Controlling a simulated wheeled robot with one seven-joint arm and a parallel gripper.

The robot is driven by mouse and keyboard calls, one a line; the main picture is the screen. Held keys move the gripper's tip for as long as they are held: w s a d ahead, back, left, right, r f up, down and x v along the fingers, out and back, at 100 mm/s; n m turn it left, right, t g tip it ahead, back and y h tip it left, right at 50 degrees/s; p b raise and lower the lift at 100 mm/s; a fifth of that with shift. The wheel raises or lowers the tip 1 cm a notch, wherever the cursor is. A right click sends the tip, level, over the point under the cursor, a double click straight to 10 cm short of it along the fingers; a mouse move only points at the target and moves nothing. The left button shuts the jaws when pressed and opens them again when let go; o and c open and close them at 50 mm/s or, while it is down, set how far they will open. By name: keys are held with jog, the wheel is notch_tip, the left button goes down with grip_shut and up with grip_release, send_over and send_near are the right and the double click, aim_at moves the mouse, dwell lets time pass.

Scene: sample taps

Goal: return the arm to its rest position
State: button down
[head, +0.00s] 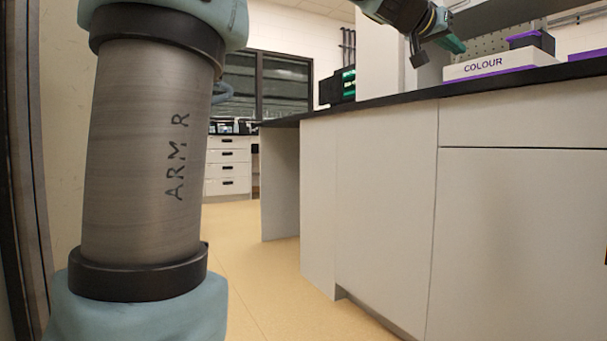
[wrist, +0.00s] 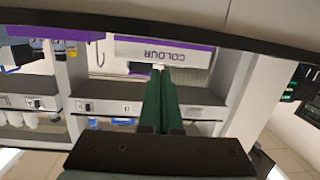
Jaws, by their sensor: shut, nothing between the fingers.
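My gripper (head: 457,45) is at the upper right of the head view, above the black counter top and just left of a white box marked COLOUR (head: 487,64). In the wrist view its green fingers (wrist: 162,72) are together with nothing between them. Their tips point at the COLOUR box (wrist: 165,51), which appears upside down there; I cannot tell whether they touch it. My arm is raised and bent, with a thick grey link marked ARM R filling the left of the head view. The joints between that link and the gripper are out of view.
The counter (head: 385,97) with pale cabinet fronts (head: 385,200) fills the right side. A dark device with green lights (head: 348,84) stands behind it. Yellow floor (head: 250,265) is open between my arm and the counter. Drawers (head: 228,168) stand far back.

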jog(key=w+a+f+n+g+y+p, duration=0.1)
jog(key=a+f+n+y+p, duration=0.15)
jog(key=a+f, duration=0.5)
jog(key=w+a+f+n+g+y+p, duration=0.1)
jog(key=w+a+f+n+y+p, duration=0.1)
jog(key=a+f+y+p, duration=0.5)
jog(key=w+a+f+n+p, duration=0.1)
jog(key=a+f+n, duration=0.1)
jog(key=a+f, duration=0.65)
jog(key=s+a+f+n+g+y+p, duration=0.4)
jog(key=s+a+f+p, duration=0.3)
jog(key=s+a+f, duration=0.9)
notch_tip(320, 180, up, 38)
jog(key=g+p, duration=0.1)
jog(key=p, duration=3.6)
jog(key=shift+s+d+r+m+p, duration=0.2)
jog(key=shift+s+d+m+p, duration=0.1)
jog(key=shift+s+m+p, duration=0.1)
